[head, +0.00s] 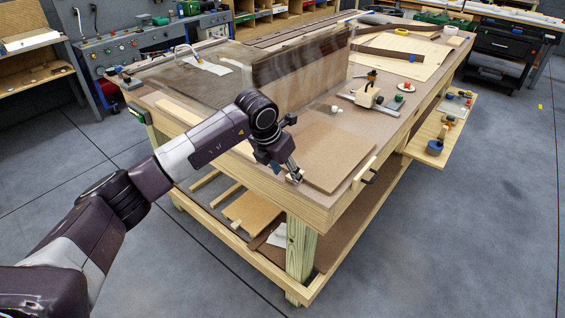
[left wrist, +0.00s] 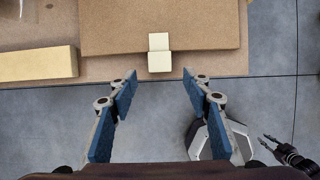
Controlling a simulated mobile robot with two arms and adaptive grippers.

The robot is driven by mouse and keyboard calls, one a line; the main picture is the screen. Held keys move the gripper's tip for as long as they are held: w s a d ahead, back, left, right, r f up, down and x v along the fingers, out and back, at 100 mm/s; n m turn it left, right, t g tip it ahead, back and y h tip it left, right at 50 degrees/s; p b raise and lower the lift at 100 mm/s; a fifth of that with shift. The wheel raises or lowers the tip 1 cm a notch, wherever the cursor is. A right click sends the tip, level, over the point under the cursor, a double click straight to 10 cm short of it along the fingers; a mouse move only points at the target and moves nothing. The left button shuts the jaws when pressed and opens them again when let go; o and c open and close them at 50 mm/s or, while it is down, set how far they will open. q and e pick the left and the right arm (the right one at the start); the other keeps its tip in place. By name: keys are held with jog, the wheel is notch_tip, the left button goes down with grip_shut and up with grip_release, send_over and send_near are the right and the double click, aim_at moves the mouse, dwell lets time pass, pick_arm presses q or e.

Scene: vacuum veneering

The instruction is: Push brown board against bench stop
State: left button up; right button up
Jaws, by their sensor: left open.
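The brown board (head: 325,155) lies flat on the bench near its front corner. It also shows at the top of the left wrist view (left wrist: 125,28). A small cream block (left wrist: 159,60) sits at the board's near edge, between my finger lines. My left gripper (head: 293,178) is open and empty at the bench's near edge; in the left wrist view its blue-padded fingers (left wrist: 163,82) are apart, short of the block. I cannot tell which piece is the bench stop. A small dark two-pronged shape (left wrist: 268,142), apparently my right gripper, is low at right; its jaws are unclear.
A pale wooden bar (left wrist: 38,64) lies left of the board at the bench edge. A wooden block with a dark knob (head: 368,95) stands behind the board. A pale piece with a dark handle (head: 365,170) is at the right edge.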

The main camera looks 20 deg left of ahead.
aim_at(294, 188)
pick_arm(q)
jog(key=shift+x, duration=1.15)
grip_shut()
jog(key=shift+s+d, duration=0.3)
jog(key=shift+d, duration=0.7)
jog(key=shift+s+d, duration=0.1)
jog(key=shift+d, duration=0.1)
dwell(0.8)
grip_release()
jog(key=shift+r, duration=0.1)
